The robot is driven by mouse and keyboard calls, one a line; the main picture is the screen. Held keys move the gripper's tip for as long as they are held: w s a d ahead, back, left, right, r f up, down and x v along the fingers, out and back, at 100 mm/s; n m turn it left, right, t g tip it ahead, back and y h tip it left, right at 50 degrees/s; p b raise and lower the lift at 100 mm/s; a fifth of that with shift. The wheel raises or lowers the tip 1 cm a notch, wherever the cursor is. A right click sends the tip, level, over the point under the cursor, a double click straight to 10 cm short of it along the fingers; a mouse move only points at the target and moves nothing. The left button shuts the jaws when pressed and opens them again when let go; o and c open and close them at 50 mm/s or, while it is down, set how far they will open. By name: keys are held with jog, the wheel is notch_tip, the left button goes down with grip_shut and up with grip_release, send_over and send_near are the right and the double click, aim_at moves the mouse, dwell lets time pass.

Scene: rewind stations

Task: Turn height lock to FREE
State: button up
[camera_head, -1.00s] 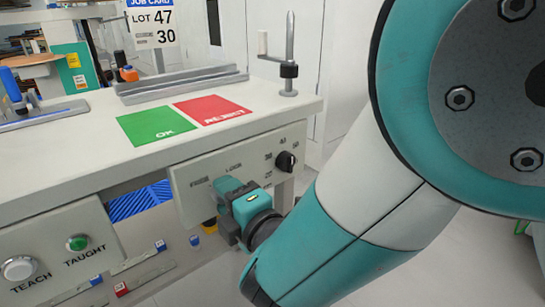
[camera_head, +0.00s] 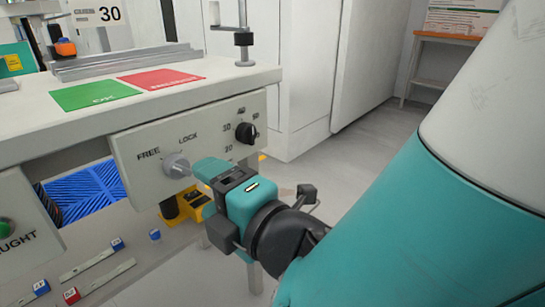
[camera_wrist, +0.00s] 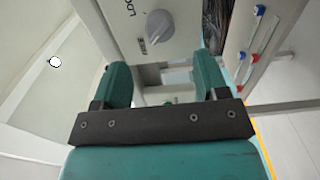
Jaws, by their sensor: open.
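The height lock knob (camera_head: 177,165) is a grey round knob on the pale panel under the bench top, between the printed words FREE and LOCK.
A black dial (camera_head: 246,132) sits right of the knob on the same panel. Above are a green OK mat (camera_head: 95,95) and a red mat (camera_head: 160,78). A blue ribbed bin (camera_head: 85,193) is below left. Open floor lies to the right.

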jog(key=b+v, duration=0.9)
jog(key=b, duration=0.3)
jog(key=shift+s+d, duration=0.15)
